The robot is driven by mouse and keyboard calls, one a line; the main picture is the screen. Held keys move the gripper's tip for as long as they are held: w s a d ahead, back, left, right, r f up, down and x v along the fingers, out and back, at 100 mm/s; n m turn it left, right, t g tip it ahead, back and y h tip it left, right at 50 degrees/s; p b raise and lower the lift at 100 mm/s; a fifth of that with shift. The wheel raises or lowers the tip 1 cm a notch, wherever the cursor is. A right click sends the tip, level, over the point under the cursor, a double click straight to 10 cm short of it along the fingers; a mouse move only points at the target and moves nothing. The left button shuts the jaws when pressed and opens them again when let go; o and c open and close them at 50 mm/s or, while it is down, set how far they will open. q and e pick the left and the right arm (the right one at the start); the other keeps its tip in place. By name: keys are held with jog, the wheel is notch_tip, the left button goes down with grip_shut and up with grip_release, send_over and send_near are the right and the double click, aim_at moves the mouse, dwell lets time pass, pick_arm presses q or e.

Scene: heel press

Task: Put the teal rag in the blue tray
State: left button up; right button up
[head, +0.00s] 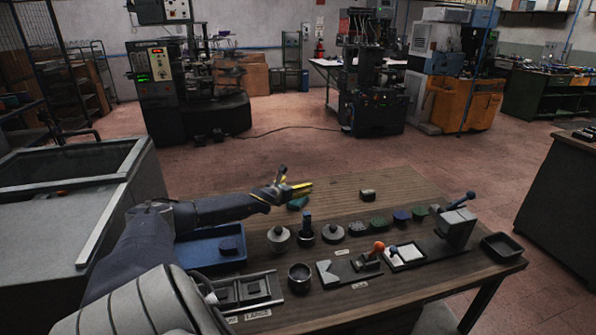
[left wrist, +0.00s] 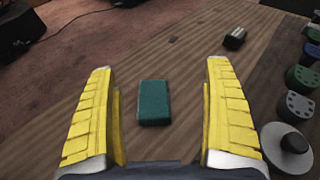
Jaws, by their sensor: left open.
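The teal rag (head: 297,203) lies on the wooden table near its far edge, folded into a small flat block. In the left wrist view the rag (left wrist: 154,102) lies between and beyond the two yellow fingers, touching neither. My left gripper (head: 294,181) is open and empty, above and close to the rag; it also shows in the left wrist view (left wrist: 162,110). The blue tray (head: 196,252) sits at the left of the table, partly behind my left arm, with a dark blue folded piece in it. My right gripper is not in view.
A dark block (head: 368,195) lies to the right of the rag. Lidded pots and coloured discs (head: 333,233) stand in a row nearer the front. A lever press (head: 456,226) and a black bin (head: 502,246) are at the right. The wood around the rag is clear.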

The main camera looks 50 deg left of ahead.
pick_arm(q)
jog(key=w+d+r+m+t+h, duration=0.25)
jog(key=w+r, duration=0.25)
jog(key=r, duration=0.4)
jog(key=w+d+r+m+t+h, duration=0.1)
jog(key=w+d+r+m, duration=0.2)
jog(key=r, duration=0.6)
jog(key=n+g, duration=0.5)
jog(key=g, duration=0.8)
send_near(296, 201)
jog(key=x, duration=0.5)
jog(key=shift+w+a, duration=0.1)
jog(key=shift+a, duration=0.05)
jog(key=shift+x, duration=1.5)
jog(key=shift+w+a+f, duration=0.15)
jog(key=shift+w+f, duration=0.25)
jog(key=shift+f, duration=0.15)
jog(key=shift+w+f, duration=0.1)
jog(key=shift+f, duration=0.4)
